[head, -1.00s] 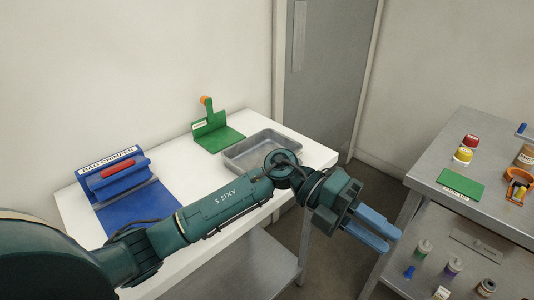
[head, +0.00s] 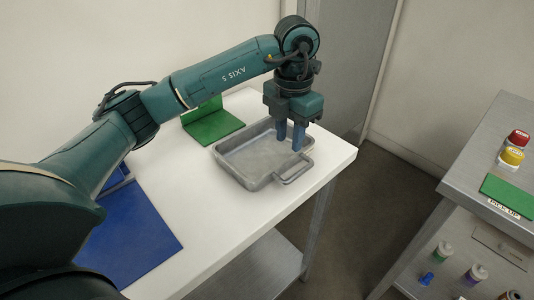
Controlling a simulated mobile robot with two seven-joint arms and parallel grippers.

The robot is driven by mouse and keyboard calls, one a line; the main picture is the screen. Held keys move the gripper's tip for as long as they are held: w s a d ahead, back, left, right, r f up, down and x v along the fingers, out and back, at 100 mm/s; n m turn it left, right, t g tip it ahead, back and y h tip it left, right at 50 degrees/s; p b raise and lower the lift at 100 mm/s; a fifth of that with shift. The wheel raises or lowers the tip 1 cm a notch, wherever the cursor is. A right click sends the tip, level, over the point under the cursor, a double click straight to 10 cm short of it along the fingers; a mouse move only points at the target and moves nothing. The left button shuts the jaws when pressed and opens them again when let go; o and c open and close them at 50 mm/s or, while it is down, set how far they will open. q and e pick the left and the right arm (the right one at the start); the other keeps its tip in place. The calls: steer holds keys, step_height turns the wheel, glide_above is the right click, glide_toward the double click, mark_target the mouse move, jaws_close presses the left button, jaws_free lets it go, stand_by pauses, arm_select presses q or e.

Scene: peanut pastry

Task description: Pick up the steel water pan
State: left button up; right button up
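The steel water pan (head: 238,166) is a shallow grey rectangular tray lying flat on the white table. A wire handle (head: 294,174) sticks out from its near right side. My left gripper (head: 290,143) points down over the right part of the pan, its two blue fingers apart with nothing between them. The fingers overlap the pan's far right rim in the picture; I cannot tell whether they touch it. My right gripper is out of view.
A green stand (head: 213,126) is behind the pan on the white table (head: 205,205). A blue mat (head: 130,240) lies at the left, partly behind my arm. Across a floor gap, a steel table (head: 480,165) holds a red-topped jar (head: 516,140) and a yellow-topped one (head: 511,157).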

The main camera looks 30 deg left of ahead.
mark_target(286, 161)
arm_select(q)
step_height(286, 161, down, 7)
steer(key=shift+s+a+f+p, duration=0.1)
steer(key=shift+a+f+p, duration=0.1)
steer(key=shift+p, duration=0.1)
jaws_close()
stand_by(0.4)
